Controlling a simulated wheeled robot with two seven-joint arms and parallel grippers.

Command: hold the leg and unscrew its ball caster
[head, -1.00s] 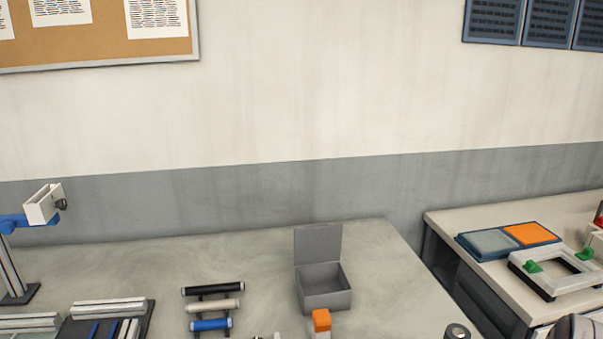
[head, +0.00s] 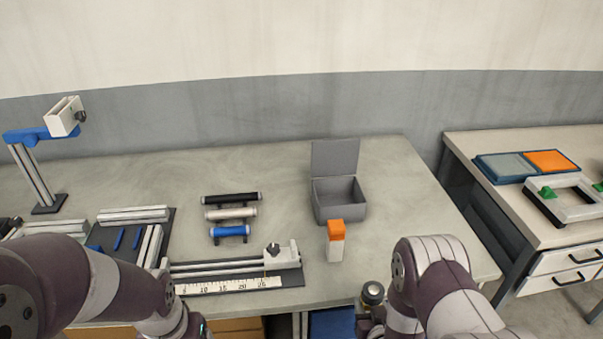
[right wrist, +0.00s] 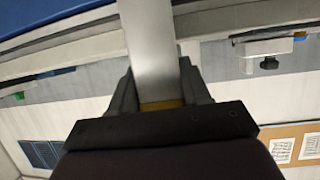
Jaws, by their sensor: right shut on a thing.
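In the right wrist view my right gripper (right wrist: 159,88) is shut on a pale grey bar, the leg (right wrist: 150,40), which runs out of the picture at the top. In the head view a round dark-and-light cap, seemingly the ball caster (head: 373,291), shows just left of my right forearm, at the table's front edge. The leg below it is mostly hidden or cut off there. The caster is not seen in the wrist view. My left arm comes in at the lower left; its gripper is below the picture's edge.
An open grey box (head: 340,205) stands at the back right of the table, with an orange-topped white block (head: 335,243) in front. A side bench (head: 485,150) is right.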

